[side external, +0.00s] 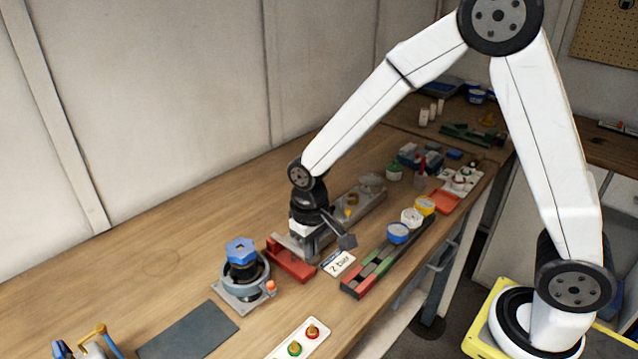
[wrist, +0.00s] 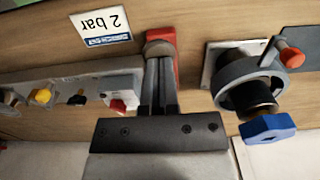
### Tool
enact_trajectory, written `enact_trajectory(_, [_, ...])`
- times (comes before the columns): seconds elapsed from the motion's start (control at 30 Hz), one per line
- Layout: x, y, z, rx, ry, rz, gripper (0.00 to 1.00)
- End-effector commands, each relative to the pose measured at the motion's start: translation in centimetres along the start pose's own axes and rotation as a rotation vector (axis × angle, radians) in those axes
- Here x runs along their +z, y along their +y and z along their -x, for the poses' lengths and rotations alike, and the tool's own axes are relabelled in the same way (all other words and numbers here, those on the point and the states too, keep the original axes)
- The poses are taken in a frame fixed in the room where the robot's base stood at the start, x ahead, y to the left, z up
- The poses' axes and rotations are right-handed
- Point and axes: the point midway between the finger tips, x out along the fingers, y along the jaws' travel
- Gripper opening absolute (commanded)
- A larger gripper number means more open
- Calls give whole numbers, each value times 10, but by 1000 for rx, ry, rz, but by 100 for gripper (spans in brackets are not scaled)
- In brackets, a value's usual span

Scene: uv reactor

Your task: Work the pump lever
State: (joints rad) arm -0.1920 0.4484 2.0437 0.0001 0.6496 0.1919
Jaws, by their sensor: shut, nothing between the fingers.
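The pump, a low red piece (side external: 291,264) with a grey bar across it, stands on the bench beside the 2 bar card (side external: 338,263). In the wrist view its red end (wrist: 162,35) shows just past my fingertips. My gripper (side external: 306,248) points down at the pump, shut and empty. It also shows in the wrist view (wrist: 159,62), its fingers together in front of the red piece. My fingers and gripper body hide much of the pump, so I cannot clearly make out its lever or whether the fingers touch it.
A ring-shaped device with a blue knob (side external: 240,250) and an orange knob stands close by, to the left. A grey panel with a yellow knob (wrist: 41,96) lies on the other side. A red-green rack (side external: 372,272) stands to the right.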

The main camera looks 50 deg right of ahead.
Motion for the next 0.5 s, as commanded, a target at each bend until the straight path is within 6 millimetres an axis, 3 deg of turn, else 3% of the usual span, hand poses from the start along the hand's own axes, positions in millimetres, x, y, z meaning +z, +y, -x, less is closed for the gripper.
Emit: enact_trajectory(0.5, [-1, 0, -7, 0, 2, 0, 0])
